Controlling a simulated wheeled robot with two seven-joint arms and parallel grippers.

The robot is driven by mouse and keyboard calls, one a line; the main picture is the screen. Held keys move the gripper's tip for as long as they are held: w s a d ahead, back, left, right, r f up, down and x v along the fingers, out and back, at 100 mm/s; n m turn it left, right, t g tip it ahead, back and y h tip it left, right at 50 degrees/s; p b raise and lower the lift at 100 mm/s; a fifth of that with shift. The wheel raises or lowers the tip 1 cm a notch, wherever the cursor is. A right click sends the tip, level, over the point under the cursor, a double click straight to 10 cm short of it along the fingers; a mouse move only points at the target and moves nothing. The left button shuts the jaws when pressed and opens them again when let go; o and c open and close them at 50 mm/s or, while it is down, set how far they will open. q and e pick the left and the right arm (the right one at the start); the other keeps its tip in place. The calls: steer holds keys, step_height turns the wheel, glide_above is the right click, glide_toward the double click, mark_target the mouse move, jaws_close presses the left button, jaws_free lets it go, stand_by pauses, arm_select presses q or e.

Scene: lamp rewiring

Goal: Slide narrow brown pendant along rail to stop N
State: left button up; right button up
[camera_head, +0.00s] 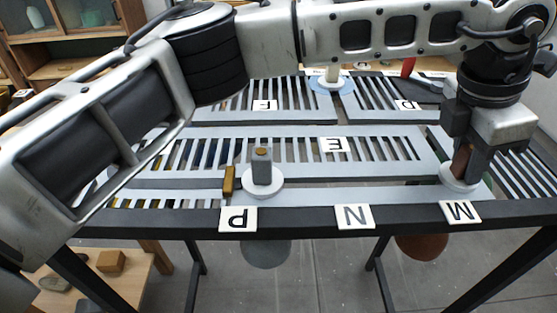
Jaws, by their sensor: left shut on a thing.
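My left arm reaches across the top of the view from the left. Its gripper (463,162) points down at the right and is shut on the brown stem (461,163) of a pendant. The stem rises from a white round collar (458,179) on the front rail, just behind the label M (460,212). A reddish-brown shade (421,247) hangs below the rail, left of M. The label N (354,216) is on the front edge, left of M, with bare rail behind it. My right gripper is not in view.
A blue disc (331,86) with a white post is at the back. The rail between the two collars looks clear.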

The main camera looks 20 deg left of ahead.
mark_target(443, 176)
arm_select(q)
steer(key=shift+s+f, duration=0.15)
steer(key=shift+f, duration=0.15)
